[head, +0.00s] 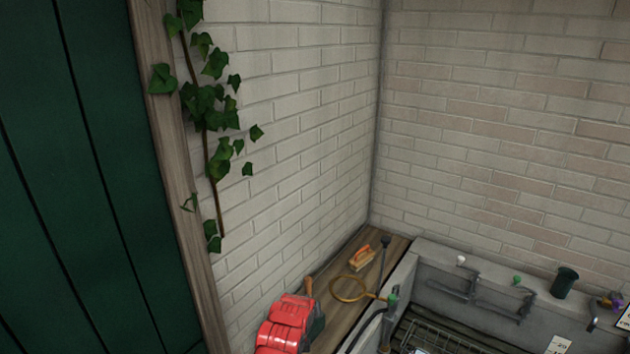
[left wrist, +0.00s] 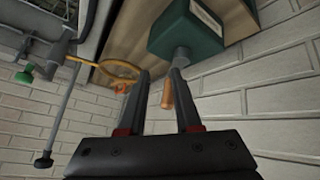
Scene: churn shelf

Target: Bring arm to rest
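In the left wrist view, my left gripper (left wrist: 158,75) shows two dark fingers with a gap between them. In the head view, a red housing with a dark end at the bottom centre appears to be my left arm, low over the wooden ledge (head: 345,268). Its fingers cannot be made out there. The wooden handle also shows in the head view (head: 308,287). My right gripper is in neither view.
A brass hoop (head: 348,289) and an orange brush (head: 362,258) are on the ledge. A green box (left wrist: 188,32) is close to the fingers. A grey trough (head: 440,262) with a dark cup (head: 564,282) stands right. Brick walls and an ivy-covered post (head: 165,130) bound the space.

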